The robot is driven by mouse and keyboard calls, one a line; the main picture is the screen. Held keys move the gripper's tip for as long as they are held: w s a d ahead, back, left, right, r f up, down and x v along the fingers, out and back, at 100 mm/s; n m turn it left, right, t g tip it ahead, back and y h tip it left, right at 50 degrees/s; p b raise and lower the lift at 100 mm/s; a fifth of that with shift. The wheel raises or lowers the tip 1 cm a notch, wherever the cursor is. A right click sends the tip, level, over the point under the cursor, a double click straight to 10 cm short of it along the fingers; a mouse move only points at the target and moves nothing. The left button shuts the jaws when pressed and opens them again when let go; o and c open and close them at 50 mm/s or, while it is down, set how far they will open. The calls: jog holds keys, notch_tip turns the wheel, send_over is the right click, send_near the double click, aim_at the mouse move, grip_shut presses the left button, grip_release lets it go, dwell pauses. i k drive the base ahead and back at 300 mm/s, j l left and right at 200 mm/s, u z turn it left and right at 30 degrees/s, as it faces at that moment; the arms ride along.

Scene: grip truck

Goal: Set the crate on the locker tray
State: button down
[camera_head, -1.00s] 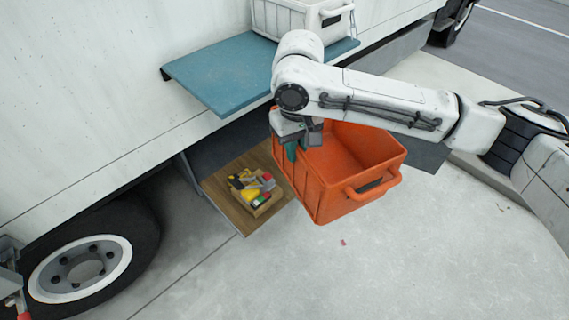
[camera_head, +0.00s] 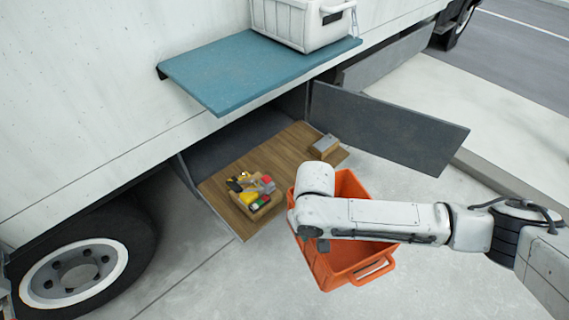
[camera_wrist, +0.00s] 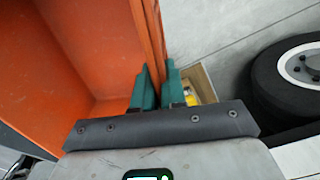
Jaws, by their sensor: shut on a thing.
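The orange crate (camera_head: 338,272) hangs under my arm in front of the truck, its front handle facing the camera. In the wrist view the crate (camera_wrist: 95,50) fills the left side, and the green fingers of my gripper (camera_wrist: 157,88) are shut on its wall. In the head view my arm hides the fingers. The wooden locker tray (camera_head: 285,148) sticks out low from the truck's side, behind and left of the crate. A small box of tools (camera_head: 255,194) sits on its left part and a small grey-topped box (camera_head: 324,146) on its right part.
A blue shelf (camera_head: 230,75) juts out above the locker, with a white crate (camera_head: 303,25) on it. The open grey locker door (camera_head: 385,125) stands right of the tray. A truck wheel (camera_head: 80,270) is at lower left. The tray's middle is bare.

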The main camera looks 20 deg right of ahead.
aim_at(283, 162)
jog(key=i+l, duration=0.85)
jog(key=l, duration=0.3)
jog(key=j+u, duration=0.05)
